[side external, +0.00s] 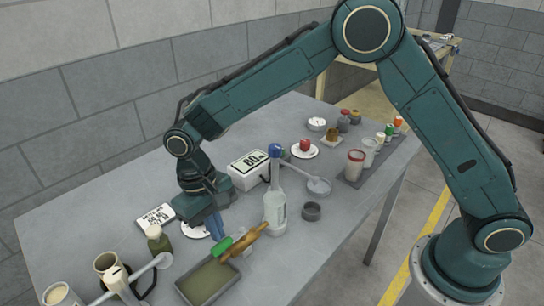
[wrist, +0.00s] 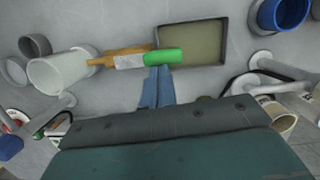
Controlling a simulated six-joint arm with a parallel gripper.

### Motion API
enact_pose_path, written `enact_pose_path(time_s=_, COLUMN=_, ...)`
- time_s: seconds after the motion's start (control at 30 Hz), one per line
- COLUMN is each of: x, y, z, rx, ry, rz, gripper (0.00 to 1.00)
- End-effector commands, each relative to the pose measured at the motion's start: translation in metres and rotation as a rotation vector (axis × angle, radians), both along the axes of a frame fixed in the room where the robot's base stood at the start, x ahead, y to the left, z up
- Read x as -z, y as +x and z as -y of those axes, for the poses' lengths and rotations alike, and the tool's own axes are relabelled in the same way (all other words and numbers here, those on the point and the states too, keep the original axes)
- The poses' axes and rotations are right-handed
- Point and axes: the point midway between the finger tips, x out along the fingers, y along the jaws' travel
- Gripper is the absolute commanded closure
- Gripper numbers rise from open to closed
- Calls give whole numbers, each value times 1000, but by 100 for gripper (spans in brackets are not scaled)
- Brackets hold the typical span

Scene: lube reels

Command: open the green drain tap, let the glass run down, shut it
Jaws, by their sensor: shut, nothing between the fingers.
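Pale liquid shows low in the glass. In the wrist view the green handle (wrist: 163,56) lies across the picture beside the brass fitting (wrist: 118,57). My gripper (side external: 216,234) is shut and empty, its blue fingers pointing down next to the handle. In the wrist view the gripper's tips (wrist: 158,70) are just below the handle; I cannot tell whether they touch it.
A shallow grey tray (wrist: 240,42) with olive-coloured contents lies beneath the tap. A white box marked 80 (side external: 247,166) and a label card (side external: 156,216) stand behind. Jars and cups on arms (side external: 118,280) crowd the front left. Bare table lies farther left.

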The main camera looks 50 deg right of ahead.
Motion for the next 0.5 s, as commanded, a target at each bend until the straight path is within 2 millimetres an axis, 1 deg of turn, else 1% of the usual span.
enact_pose_path(time_s=0.33, x=0, y=-4, z=-1, rx=-65, ry=0, rz=-2, gripper=100)
enact_pose_path(time_s=0.5, x=0, y=-8, z=-2, rx=-137, ry=-2, rz=-2, gripper=100)
